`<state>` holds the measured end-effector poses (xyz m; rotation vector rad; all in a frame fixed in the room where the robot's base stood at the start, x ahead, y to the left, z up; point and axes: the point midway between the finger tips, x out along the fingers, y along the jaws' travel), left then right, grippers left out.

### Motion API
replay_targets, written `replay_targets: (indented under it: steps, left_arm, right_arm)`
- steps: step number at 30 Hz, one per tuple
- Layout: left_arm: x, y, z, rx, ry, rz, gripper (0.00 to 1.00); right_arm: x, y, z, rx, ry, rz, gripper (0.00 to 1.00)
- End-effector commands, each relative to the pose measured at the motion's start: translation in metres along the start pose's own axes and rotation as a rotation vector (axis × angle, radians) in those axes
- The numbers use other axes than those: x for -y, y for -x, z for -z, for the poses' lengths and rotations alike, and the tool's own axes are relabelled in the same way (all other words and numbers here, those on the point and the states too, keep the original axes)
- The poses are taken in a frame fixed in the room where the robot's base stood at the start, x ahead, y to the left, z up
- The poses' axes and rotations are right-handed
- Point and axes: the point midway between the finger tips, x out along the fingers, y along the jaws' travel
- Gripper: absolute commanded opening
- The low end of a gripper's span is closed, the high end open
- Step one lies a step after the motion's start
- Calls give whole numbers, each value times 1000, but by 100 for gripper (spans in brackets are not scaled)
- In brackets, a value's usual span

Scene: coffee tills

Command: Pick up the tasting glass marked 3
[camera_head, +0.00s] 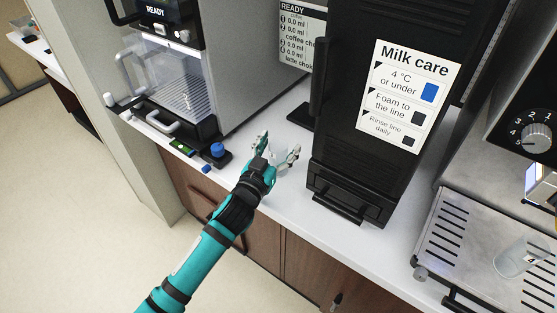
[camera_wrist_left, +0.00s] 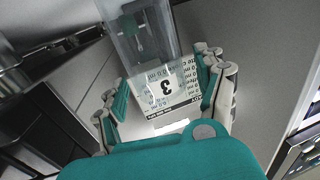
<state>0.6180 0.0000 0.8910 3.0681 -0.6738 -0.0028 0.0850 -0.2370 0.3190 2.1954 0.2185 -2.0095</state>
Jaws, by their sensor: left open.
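The tasting glass marked 3 (camera_wrist_left: 143,45) is a clear, tall vessel in the left wrist view, with a dark 3 on a pale label. It shows upside down there, in line with the gap between my left gripper's fingers (camera_wrist_left: 163,92). In the head view my left gripper (camera_head: 277,149) is open over the white counter, between the left coffee machine and the black milk unit. The fingers stand apart on either side of the label in the wrist view; I cannot tell whether they touch the glass. In the head view the glass is hard to make out. My right gripper is out of view.
The black milk unit (camera_head: 348,150) stands close right of my gripper. A coffee machine (camera_head: 190,75) stands to the left, with a blue-topped item (camera_head: 218,150) near its front. A clear glass (camera_head: 520,257) stands on the right machine's drip tray (camera_head: 462,232).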

Motion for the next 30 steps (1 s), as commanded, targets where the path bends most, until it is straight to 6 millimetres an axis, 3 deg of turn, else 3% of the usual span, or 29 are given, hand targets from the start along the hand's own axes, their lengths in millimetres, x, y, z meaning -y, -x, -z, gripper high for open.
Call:
replay_targets:
  steps: [7,23,30]
  left_arm:
    - [0,-2,0,0,0,0,72]
    - [0,-1,0,0,-1,0,2]
    - [0,-1,0,-1,-1,0,0]
  right_arm:
    - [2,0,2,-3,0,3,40]
    - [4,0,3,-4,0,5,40]
    - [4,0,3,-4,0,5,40]
